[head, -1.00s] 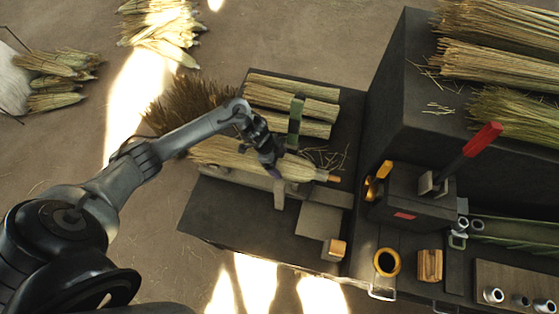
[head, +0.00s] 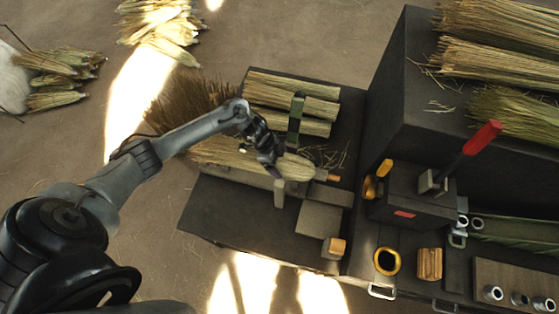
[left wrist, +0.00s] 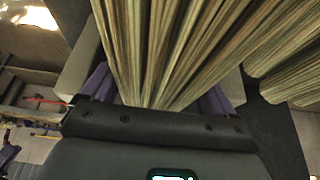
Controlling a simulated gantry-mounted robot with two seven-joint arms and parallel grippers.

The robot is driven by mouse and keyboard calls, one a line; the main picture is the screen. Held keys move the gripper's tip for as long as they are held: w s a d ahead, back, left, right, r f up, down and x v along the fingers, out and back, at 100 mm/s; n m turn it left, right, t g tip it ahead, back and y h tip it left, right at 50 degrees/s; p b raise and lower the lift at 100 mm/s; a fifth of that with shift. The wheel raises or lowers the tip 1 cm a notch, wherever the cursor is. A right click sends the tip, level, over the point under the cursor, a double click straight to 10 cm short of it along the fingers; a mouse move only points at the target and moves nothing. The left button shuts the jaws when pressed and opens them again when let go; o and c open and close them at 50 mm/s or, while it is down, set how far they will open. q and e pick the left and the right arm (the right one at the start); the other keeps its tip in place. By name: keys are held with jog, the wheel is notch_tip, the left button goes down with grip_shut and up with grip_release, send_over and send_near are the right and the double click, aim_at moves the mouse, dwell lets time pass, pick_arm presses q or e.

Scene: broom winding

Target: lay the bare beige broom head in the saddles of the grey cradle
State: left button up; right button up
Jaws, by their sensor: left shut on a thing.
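The bare beige broom head (head: 218,151) lies lengthwise over the grey cradle (head: 240,178) in the head view, its neck pointing right with an orange-brown tip. My left gripper (head: 273,166) is shut across it near the neck. In the left wrist view the straw (left wrist: 180,45) fans out from between the purple fingers of my left gripper (left wrist: 155,98). The straw and gripper hide most of the saddles, so I cannot tell whether the head touches them. My right gripper is not in view.
Straw bundles (head: 290,88) lie behind the cradle under a green upright (head: 296,115). A dark block with a red-handled lever (head: 482,138) stands to the right, near an orange ring (head: 387,262). The dark table's front left (head: 225,215) is clear.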

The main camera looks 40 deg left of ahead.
pick_arm(q)
jog(key=o, duration=1.2)
jog(key=shift+c, duration=0.2)
jog(key=v, duration=1)
jog(key=shift+a+r, duration=0.1)
jog(key=shift+r, duration=0.1)
jog(key=s+d+n+t+y, duration=0.1)
jog(key=d+t, duration=0.2)
jog(key=d, duration=0.5)
jog(key=s+d+n+t, duration=0.2)
jog(key=d, duration=0.6)
jog(key=s+a+r+n+g+y+p, duration=0.15)
jog(key=s+n, duration=0.25)
jog(key=s, duration=0.4)
jog(key=s+a+r+n+g+y, duration=0.2)
jog(key=s+a+r+n, duration=0.15)
jog(key=s, duration=0.45)
notch_tip(320, 180, up, 13)
jog(key=p, duration=1.3)
jog(key=shift+w+d+p, duration=0.3)
jog(key=shift+w+d, duration=0.15)
jog(key=shift+d, duration=0.05)
